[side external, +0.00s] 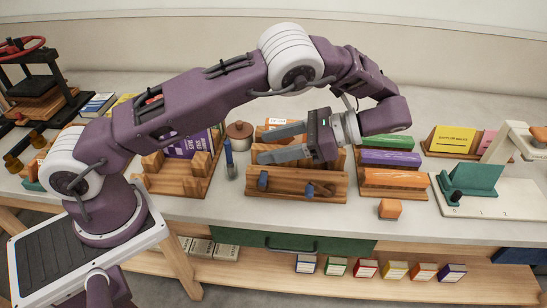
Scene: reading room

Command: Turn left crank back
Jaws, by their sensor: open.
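A wooden crank stand (293,188) sits near the front edge of the table. Its left crank (262,180) shows as a blue part low on the front board. Its right crank (318,189) shows a dark arm and a brownish handle. My gripper (263,146) is open, with its two grey fingers pointing left, one above the other. It appears above and behind the left crank in the picture, apart from it and holding nothing. The fingers and wrist hide part of the stand's back. The exact angle of the left crank is hard to tell.
A blue-handled tool (229,158) stands just left of the stand, before a brown pot (239,134). A wooden rack (150,183) is further left. A rack of coloured blocks (388,180) and a small orange cube (390,209) are on the right.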

